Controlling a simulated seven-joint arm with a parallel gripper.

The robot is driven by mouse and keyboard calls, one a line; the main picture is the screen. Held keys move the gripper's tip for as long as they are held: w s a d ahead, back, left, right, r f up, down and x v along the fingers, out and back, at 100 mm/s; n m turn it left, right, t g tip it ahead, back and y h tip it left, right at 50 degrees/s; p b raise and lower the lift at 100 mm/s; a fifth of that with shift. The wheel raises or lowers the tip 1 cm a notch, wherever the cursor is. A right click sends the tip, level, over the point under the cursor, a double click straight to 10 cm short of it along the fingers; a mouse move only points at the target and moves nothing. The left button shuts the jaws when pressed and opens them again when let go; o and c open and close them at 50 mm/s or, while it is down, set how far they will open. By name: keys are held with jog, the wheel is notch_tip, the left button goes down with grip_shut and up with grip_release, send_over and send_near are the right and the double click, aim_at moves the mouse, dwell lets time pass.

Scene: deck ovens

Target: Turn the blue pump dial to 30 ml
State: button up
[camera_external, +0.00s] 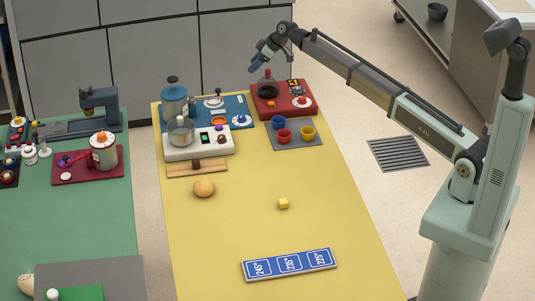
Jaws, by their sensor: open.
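The blue pump station (250,101) is a blue base at the back of the yellow table, with a tall blue-grey canister on its left. A small blue dial on a white disc (241,119) sits at its front right; its marks are too small to read. My gripper (257,63) is in the air at the back, above and to the right of the blue station, near the red station's back left. It is open, apart from the dial, and nothing shows in it.
A red station (256,105) with a similar dial stands right of the blue one. A white appliance (181,153) stands in front. Coloured cups stand on a grey mat (311,142).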

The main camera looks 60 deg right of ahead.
jog(key=s+a+r+n+g, duration=0.1)
jog(key=a+r+n+g, duration=0.2)
jog(key=a, duration=1.1)
jog(key=g+h, duration=0.3)
jog(key=g, duration=0.1)
send_over(242, 116)
jog(key=shift+n, duration=0.4)
notch_tip(242, 116, down, 13)
jog(key=shift+w+d, duration=0.1)
jog(key=c, duration=1)
